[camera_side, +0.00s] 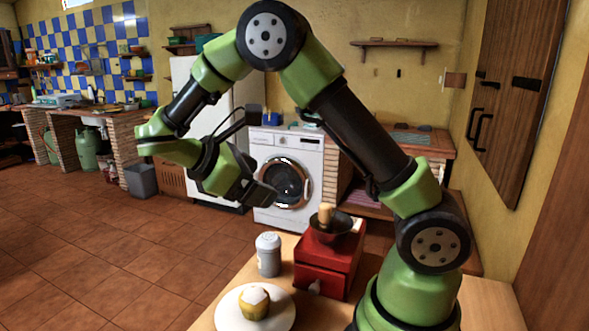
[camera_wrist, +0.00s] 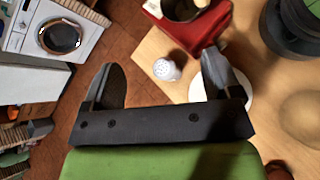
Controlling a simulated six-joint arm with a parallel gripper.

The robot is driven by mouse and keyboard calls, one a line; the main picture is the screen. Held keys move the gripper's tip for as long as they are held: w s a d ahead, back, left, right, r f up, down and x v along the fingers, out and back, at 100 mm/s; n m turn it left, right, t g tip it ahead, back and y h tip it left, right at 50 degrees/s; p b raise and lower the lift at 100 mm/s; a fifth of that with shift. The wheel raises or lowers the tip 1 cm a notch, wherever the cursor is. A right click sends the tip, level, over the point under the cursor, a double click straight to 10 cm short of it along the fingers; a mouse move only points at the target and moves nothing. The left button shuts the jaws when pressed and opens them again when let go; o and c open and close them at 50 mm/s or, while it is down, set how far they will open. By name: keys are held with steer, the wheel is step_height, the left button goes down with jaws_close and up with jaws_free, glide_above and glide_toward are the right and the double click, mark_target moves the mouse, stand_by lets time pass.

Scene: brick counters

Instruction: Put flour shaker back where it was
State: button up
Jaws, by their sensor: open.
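The flour shaker (camera_side: 268,255) is a small grey-white cylinder with a pale domed lid. It stands upright on the wooden table (camera_side: 236,300), left of a red box. In the wrist view the shaker (camera_wrist: 166,70) shows its perforated top, between my two fingers in the picture. My gripper (camera_side: 262,194) is in the air above and to the left of the shaker. In the wrist view my gripper (camera_wrist: 160,72) has its fingers wide apart, with nothing held between them.
A red grinder box (camera_side: 328,262) with a dark bowl stands close right of the shaker. A white plate (camera_side: 283,312) holding a yellowish round item with a white top (camera_side: 254,302) is in front. The wrist view also shows the red box (camera_wrist: 188,30) and plate (camera_wrist: 241,86).

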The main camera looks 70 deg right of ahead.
steer(key=s+a+r+m+t+y, duration=0.8)
steer(key=s+a+m+t+y, duration=0.2)
steer(key=s+m+t+y, duration=0.1)
steer(key=shift+s+m+t+y, duration=0.3)
steer(key=shift+s+m+t, duration=0.5)
steer(key=shift+m+t, duration=0.15)
